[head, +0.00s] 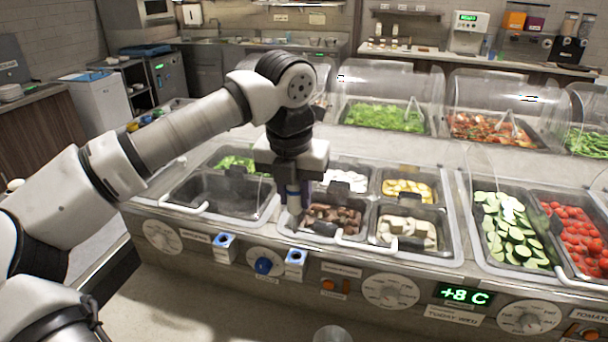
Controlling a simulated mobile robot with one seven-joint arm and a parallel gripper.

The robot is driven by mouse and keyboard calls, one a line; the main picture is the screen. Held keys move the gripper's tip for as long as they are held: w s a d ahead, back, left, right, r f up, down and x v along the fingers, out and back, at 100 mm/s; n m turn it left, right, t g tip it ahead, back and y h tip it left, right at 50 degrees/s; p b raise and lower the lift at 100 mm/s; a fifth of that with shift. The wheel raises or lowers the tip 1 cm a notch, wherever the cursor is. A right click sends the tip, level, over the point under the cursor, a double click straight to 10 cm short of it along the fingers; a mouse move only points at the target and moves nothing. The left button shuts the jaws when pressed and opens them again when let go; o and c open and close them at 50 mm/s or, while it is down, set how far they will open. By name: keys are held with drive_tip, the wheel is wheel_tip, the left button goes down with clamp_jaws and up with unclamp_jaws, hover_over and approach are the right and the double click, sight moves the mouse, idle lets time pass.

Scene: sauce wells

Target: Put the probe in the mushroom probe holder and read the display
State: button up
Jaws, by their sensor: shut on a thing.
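My gripper (292,180) is shut on the probe (293,198), a slim upright piece with a bluish band. The probe hangs over the left edge of the wells with brown pieces and pale slices; its lower tip is hard to make out. Two blue-topped holders stand on the front panel, a left one (224,249) and a right one (295,264), both below and apart from the probe. The small labels near them are too small to read, so I cannot tell which is for mushrooms. A green display (465,295) at the right reads +8 C.
A blue knob (263,265) sits between the holders. Dials and orange switches line the panel. An empty black well (222,194) is left of the probe. Clear domes (385,100) cover food behind. Tongs and handles stick out of several wells.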

sight(295, 232)
drive_tip(key=shift+w+d, duration=0.1)
drive_tip(key=shift+w, duration=0.1)
drive_tip(key=shift+s+f+b, duration=0.15)
drive_tip(key=shift+f+b, duration=0.35)
drive_tip(key=shift+f, duration=0.2)
drive_tip(key=shift+f+b, duration=1.15)
drive_tip(key=shift+f, duration=1)
drive_tip(key=shift+f+b, duration=0.35)
drive_tip(key=shift+b, duration=0.45)
drive_tip(key=shift+f+b, duration=2.3)
drive_tip(key=shift+f, duration=0.2)
idle(1.6)
